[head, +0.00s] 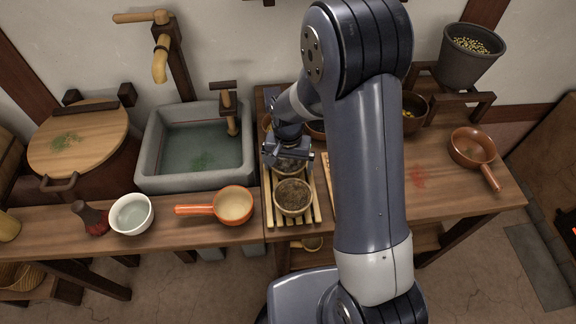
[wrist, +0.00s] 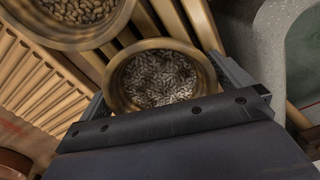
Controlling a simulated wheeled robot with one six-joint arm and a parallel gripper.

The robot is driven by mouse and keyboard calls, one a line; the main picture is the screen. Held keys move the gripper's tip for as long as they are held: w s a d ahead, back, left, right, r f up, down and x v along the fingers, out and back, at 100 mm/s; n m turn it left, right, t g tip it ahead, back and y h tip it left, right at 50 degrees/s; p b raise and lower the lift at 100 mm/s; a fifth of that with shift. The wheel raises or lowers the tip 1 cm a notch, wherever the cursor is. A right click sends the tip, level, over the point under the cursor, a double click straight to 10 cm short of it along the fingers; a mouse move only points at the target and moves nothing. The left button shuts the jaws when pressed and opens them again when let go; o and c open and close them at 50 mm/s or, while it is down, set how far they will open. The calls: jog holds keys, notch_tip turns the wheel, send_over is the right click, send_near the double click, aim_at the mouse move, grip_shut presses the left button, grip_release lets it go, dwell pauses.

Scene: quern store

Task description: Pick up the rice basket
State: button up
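A small round bowl-like basket (wrist: 160,78) of slim, dark greyish, rice-like grains sits on a slatted wooden rack (wrist: 205,25). It may be the rice basket; I cannot be sure from the grains. My gripper (wrist: 160,84) is open above it, with one finger on each side of its rim. Whether the fingers touch it I cannot tell. In the head view my gripper (head: 288,157) hides most of this basket (head: 288,170). A second similar basket (head: 293,197) with brownish, rounder grains stands just in front of it on the rack, also in the wrist view (wrist: 78,12).
A stone sink (head: 165,183) with water is left of the rack. An orange handled pan (head: 233,206) and a white bowl (head: 131,214) stand on the left counter. A brown pan (head: 472,148) is at right. More bowls behind are partly hidden by my arm.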

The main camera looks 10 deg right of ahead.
aim_at(288, 164)
jog(key=c, duration=1)
notch_tip(288, 164, up, 10)
jog(key=shift+r, duration=0.1)
